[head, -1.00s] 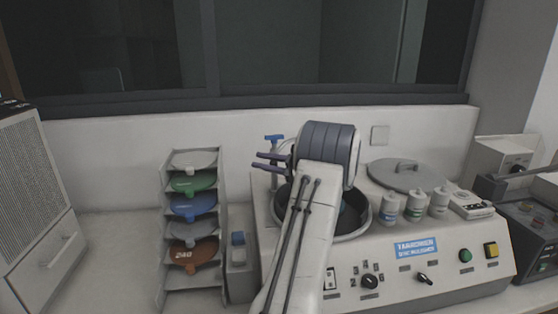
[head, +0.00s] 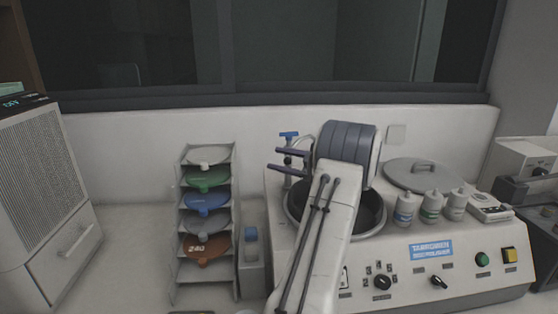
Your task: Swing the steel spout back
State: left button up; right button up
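The polishing machine (head: 470,264) stands on the counter with a round dark bowl (head: 372,212) in its top. A tap with a blue handle (head: 289,135) rises at the bowl's back left. A short grey steel part (head: 288,145) shows under the handle; the rest of the spout is hidden behind my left gripper and wrist. My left gripper (head: 273,159) is in front of the tap, its two dark fingers pointing left and held apart. I cannot tell whether they touch the spout. My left forearm covers much of the bowl. My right gripper is out of view.
A rack (head: 206,224) of coloured discs and a small grey box with a blue top (head: 251,249) stand left of the machine. A round lid (head: 422,172) and several bottles (head: 430,207) sit on its right. Counter at far left is partly clear.

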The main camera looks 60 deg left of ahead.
pick_arm(q)
jog(key=b+v, duration=0.2)
jog(key=v, duration=0.8)
